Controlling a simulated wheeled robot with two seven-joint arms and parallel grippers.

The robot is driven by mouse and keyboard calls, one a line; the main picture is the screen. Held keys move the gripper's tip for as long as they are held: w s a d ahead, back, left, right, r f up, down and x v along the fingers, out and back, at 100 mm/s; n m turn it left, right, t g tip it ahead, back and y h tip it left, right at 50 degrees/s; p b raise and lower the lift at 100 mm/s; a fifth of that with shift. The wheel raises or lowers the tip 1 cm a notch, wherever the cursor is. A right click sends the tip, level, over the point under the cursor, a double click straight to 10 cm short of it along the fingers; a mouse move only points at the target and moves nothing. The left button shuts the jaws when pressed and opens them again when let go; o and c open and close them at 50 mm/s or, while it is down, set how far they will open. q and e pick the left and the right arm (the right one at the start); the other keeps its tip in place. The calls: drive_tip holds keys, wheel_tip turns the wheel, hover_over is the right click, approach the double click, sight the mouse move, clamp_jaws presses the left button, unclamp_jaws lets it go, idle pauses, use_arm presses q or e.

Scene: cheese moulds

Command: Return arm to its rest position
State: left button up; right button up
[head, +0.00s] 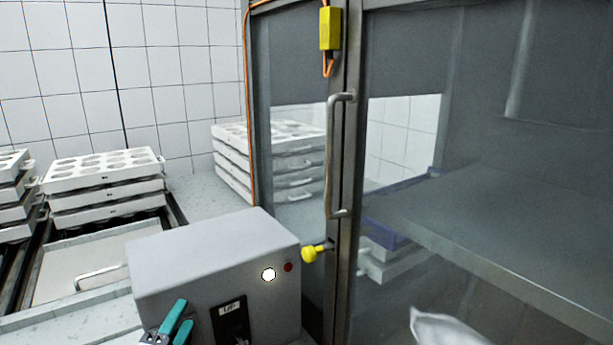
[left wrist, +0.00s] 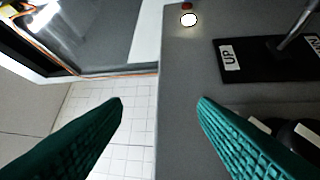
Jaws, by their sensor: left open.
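My left gripper (head: 183,314) shows at the bottom of the head view, with two teal fingers in front of the grey control box (head: 210,250). In the left wrist view my left gripper (left wrist: 161,101) has its ridged teal fingers spread wide, with nothing between them. The grey box (left wrist: 180,75) is behind and to the right of the fingers there, with a switch lever (left wrist: 296,25) beside an "UP" label. In the head view the lever is mostly too small to make out. My right gripper is not in view.
A glass door (head: 450,190) with a metal handle (head: 331,155) stands right of the box, and a yellow knob (head: 309,254) sits low by its frame. White cheese moulds (head: 105,185) are stacked at the left. More stacked moulds (head: 232,160) stand at the back. A white-tiled wall closes the rear.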

use_arm(q)
drive_tip(key=s+a+f+n+g+y, duration=0.2)
drive_tip(key=s+f+n+g+y, duration=0.3)
drive_tip(key=s+f+n, duration=0.35)
drive_tip(key=s+d+f+n+g+h, duration=0.1)
drive_tip(key=s+d+f+n+g, duration=0.1)
drive_tip(key=s+f+n+g, duration=0.6)
drive_tip(key=s+d+f+n+g+h, duration=0.1)
drive_tip(key=s+d+f+n+g, duration=0.2)
drive_tip(key=s, duration=0.9)
wheel_tip(320, 180, down, 25)
drive_tip(key=m+g, duration=0.1)
drive_tip(key=s+a+f+g, duration=0.1)
drive_tip(key=s+a+f, duration=0.2)
drive_tip(key=s+f, duration=1.4)
drive_tip(key=shift+s+a+f+g, duration=0.15)
drive_tip(key=shift+s+f+g, duration=0.1)
drive_tip(key=shift+g, duration=0.05)
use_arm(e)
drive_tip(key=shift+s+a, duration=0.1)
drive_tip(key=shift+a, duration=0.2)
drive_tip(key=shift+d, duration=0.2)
